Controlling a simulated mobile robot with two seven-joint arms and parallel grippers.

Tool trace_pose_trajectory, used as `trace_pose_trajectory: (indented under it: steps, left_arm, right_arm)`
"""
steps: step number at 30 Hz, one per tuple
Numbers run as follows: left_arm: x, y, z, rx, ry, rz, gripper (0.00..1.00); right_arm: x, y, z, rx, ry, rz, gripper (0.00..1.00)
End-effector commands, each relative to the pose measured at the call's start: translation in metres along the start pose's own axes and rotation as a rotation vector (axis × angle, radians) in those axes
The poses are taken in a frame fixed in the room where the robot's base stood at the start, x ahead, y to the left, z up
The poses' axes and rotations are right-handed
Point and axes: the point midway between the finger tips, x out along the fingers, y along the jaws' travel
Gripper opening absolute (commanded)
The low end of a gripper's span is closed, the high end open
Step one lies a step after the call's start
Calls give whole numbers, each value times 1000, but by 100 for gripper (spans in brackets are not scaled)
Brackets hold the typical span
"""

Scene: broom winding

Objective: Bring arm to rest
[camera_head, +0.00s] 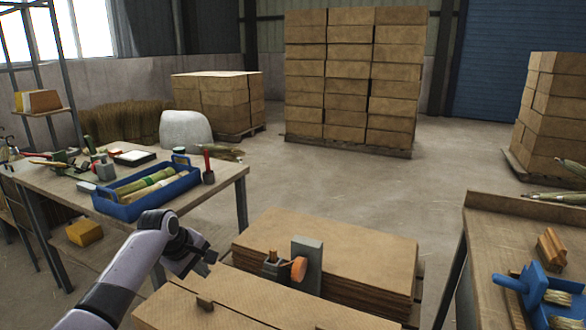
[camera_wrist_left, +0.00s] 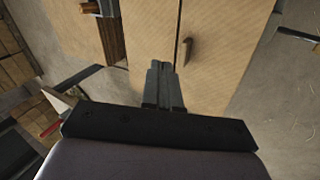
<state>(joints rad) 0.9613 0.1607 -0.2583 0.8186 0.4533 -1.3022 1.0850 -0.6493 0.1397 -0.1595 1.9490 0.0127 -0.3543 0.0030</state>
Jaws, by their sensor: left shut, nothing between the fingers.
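My left arm (camera_head: 128,272) comes in from the lower left in the head view. Its gripper (camera_head: 208,257) hangs over the left edge of the cardboard sheets, left of a small clamp with an orange knob (camera_head: 299,269). In the left wrist view the gripper's fingers (camera_wrist_left: 164,86) are together and empty, with cardboard (camera_wrist_left: 222,50) beyond them. My right gripper is not in view.
Another bench (camera_head: 490,240) with a blue tool (camera_head: 535,285) is at right. Stacked boxes (camera_head: 350,75) stand behind, with open floor (camera_head: 330,180) between.

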Motion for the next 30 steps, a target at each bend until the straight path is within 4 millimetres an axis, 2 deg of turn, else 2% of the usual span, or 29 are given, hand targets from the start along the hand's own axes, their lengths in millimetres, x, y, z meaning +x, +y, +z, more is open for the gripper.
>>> trace_pose_trajectory:
  steps: [1,6,10,14,17,22,27,30]
  left_arm:
    - [13,-18,14,59,-6,-15,0]
    - [36,-68,53,264,-15,-45,0]
    - [44,-108,83,408,-23,-64,0]
    - [43,-149,113,546,-30,-80,0]
    - [37,-180,134,646,-35,-93,0]
    - [16,-233,168,805,-42,-115,0]
    - [-18,-281,198,951,-46,-141,0]
    - [-39,-302,210,1025,-47,-155,0]
  right_arm:
    - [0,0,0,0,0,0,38]
    - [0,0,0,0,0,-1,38]
    - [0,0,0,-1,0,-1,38]
    - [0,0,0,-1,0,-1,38]
    - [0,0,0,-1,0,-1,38]
    - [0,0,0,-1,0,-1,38]
    - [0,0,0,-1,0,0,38]
    - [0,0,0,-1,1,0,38]
